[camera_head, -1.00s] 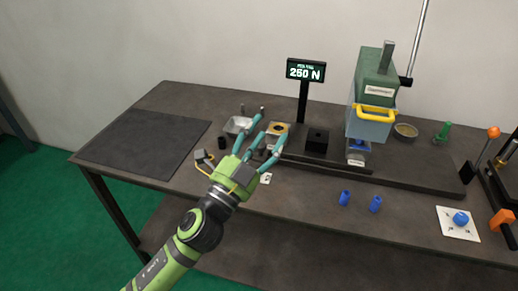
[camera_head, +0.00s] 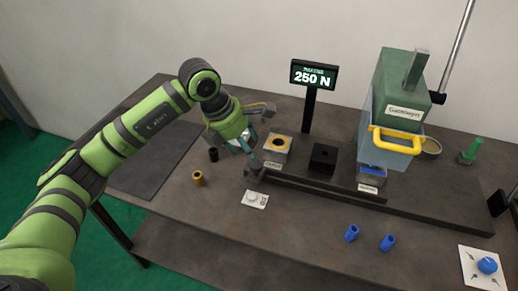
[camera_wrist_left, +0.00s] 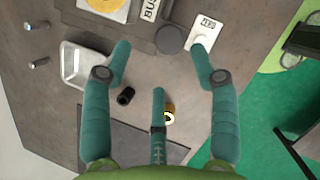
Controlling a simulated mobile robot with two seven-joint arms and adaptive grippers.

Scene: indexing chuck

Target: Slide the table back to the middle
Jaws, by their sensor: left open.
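A dark sliding table on a long black rail (camera_head: 425,202) carries a steel block with a yellow ring (camera_head: 276,148) at its left end, a black block (camera_head: 322,158) in the middle, and a block with a blue part (camera_head: 371,175) under the press. A dark round knob (camera_wrist_left: 170,40) stands by the ringed block's label in the wrist view. My left gripper (camera_head: 243,150) is open, just left of the ringed block, and partly hidden by its own wrist. In the wrist view its three teal fingers (camera_wrist_left: 160,68) point toward the knob and hold nothing. My right gripper is not in view.
The green press (camera_head: 398,95) with a yellow handle stands at right. A white card with a button (camera_head: 255,199), a bronze bush (camera_head: 198,178) and a black cylinder (camera_head: 213,155) lie near my gripper. A dark mat (camera_head: 150,170) lies left.

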